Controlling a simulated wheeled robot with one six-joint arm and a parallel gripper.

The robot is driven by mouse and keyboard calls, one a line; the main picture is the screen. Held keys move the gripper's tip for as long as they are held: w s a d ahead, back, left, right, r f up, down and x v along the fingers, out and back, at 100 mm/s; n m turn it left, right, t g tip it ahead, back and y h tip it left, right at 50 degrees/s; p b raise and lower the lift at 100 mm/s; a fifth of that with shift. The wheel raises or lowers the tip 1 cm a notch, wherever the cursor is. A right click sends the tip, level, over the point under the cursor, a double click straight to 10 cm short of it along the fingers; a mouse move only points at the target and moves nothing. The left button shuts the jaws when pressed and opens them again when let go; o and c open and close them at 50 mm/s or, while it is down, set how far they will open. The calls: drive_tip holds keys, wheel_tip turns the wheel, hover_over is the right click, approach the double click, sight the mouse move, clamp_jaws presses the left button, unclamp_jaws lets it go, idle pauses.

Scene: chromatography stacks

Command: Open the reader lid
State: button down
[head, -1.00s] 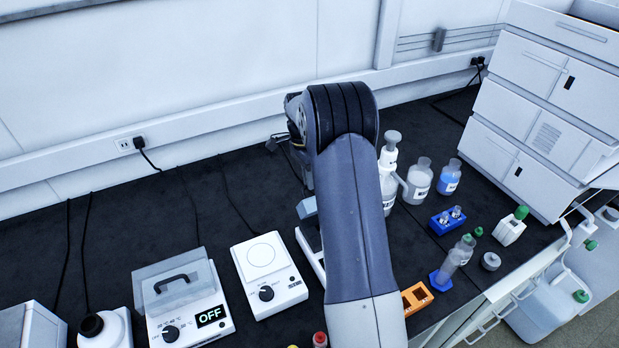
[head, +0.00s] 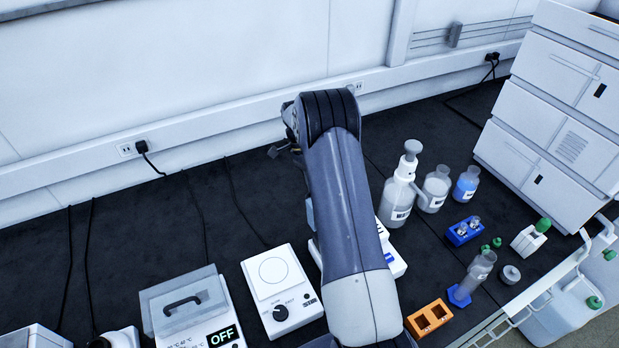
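A white device (head: 396,264) stands mostly hidden behind my arm; only its edges show on both sides. It may be the reader, but I cannot tell, and its lid position is hidden. Left of it is a white unit with a round plate and a knob (head: 282,290). Further left is a white box with a translucent cover and a dark handle (head: 181,305), its display reading OFF; this cover looks shut. My arm reaches over the bench toward the wall. Only a small dark part of my gripper (head: 274,151) may show beyond the arm; its fingers cannot be made out.
Right of my arm stand a pump bottle (head: 397,203), a clear bottle (head: 435,190) and a blue-liquid bottle (head: 466,184). An orange rack (head: 429,318) and a blue rack (head: 464,231) lie nearer the edge. White drawer stacks (head: 555,110) fill the right. The bench at back left is clear apart from cables.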

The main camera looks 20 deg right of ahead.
drive_tip(key=shift+w+r, duration=0.15)
drive_tip(key=shift+r, duration=0.05)
drive_tip(key=c, duration=1.9)
unclamp_jaws()
drive_tip(key=o, duration=0.4)
drive_tip(key=shift+f, duration=0.1)
drive_tip(key=p+v, duration=0.5)
drive_tip(key=v, duration=0.5)
drive_tip(key=shift+w+r, duration=0.25)
drive_tip(key=shift+r, duration=0.1)
